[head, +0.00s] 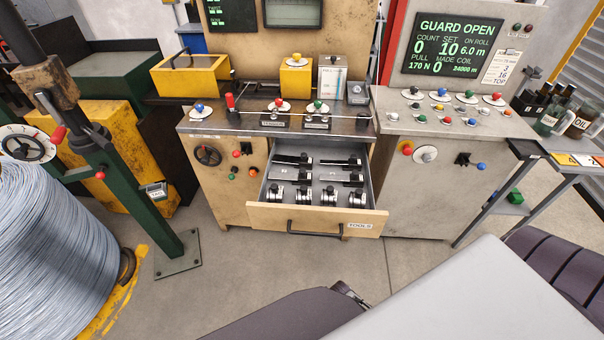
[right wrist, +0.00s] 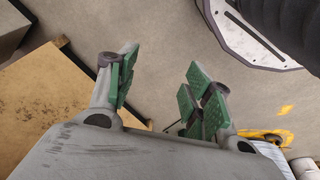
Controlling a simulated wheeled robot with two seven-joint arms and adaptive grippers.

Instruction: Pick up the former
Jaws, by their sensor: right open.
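The open tool drawer (head: 262,217) in the head view holds several tools. Its front row has several short silver cylinders with dark parts (head: 329,196). Behind them lie flat grey pieces with black bars (head: 293,160). No label singles out the former, so I cannot tell which piece it is. My right gripper (right wrist: 165,85) shows in the right wrist view, open and empty, its green-padded fingers apart above bare floor. It is away from the tools. I cannot make out my left gripper in either view.
The drawer juts from a beige machine (head: 215,180); a grey console (head: 430,190) stands to its right. A big wire spool (head: 50,250) and a green post (head: 140,205) stand at left. A side table with bottles (head: 580,125) is at right. Floor before the drawer is clear.

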